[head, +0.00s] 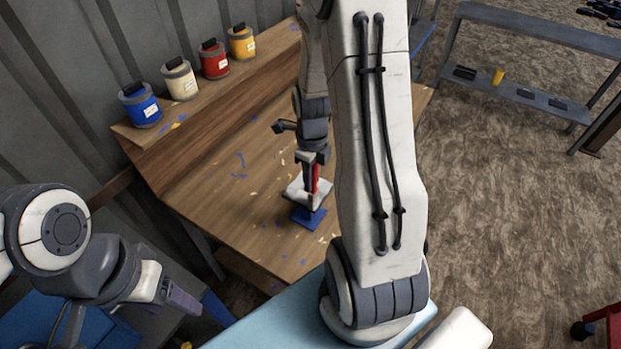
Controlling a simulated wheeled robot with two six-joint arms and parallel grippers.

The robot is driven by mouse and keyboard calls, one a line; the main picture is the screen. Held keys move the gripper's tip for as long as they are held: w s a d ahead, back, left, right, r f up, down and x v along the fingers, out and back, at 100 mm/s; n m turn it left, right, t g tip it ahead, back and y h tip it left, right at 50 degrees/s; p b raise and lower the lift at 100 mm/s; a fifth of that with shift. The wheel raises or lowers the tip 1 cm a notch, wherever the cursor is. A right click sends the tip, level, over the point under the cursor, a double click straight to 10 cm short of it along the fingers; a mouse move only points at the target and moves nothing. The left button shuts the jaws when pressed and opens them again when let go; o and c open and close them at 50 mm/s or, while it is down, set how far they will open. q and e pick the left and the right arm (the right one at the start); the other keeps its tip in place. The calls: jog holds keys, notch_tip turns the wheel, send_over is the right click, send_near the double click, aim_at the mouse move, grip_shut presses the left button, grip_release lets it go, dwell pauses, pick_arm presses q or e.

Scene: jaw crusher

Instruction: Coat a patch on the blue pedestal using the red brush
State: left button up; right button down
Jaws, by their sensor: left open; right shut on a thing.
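The blue pedestal (309,217) stands on the wooden workbench (240,212), with a pale grey slab or top on it. My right gripper (309,162) is shut on the red brush (315,178) and holds it over the pedestal's pale top. The brush's lower end is at the top; whether it touches cannot be told. My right arm covers part of the bench beside it. My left gripper (182,298) is open and empty at the lower left, well away from the pedestal.
A blue can (142,109), a cream can (181,83), a red can (214,63) and a yellow can (241,44) stand along the raised back shelf. Paint flecks and chips lie on the bench. A grey metal shelf unit (540,38) stands at the upper right.

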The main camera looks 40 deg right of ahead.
jog(key=shift+w+d+r, duration=0.1)
jog(key=shift+w+d, duration=0.1)
jog(key=shift+d, duration=0.3)
jog(key=shift+w+d+r, duration=0.1)
jog(key=shift+w+d, duration=0.1)
jog(key=shift+d, duration=0.3)
jog(key=d+p, duration=0.1)
jog(key=w+d, duration=0.1)
jog(key=d, duration=0.1)
jog(key=shift+w+d+f+p, duration=0.1)
jog(key=shift+w+d+p, duration=0.1)
jog(key=shift+p, duration=0.2)
dwell(0.5)
jog(key=shift+a, duration=0.15)
jog(key=shift+s+a+f, duration=0.1)
jog(key=shift+s+a, duration=0.3)
jog(key=shift+a, duration=0.55)
jog(key=shift+s+a, duration=0.45)
jog(key=shift+a, duration=0.55)
jog(key=shift+s+a+f, duration=0.1)
jog(key=shift+s+a, duration=0.3)
jog(key=shift+a, duration=0.55)
jog(key=shift+r, duration=0.1)
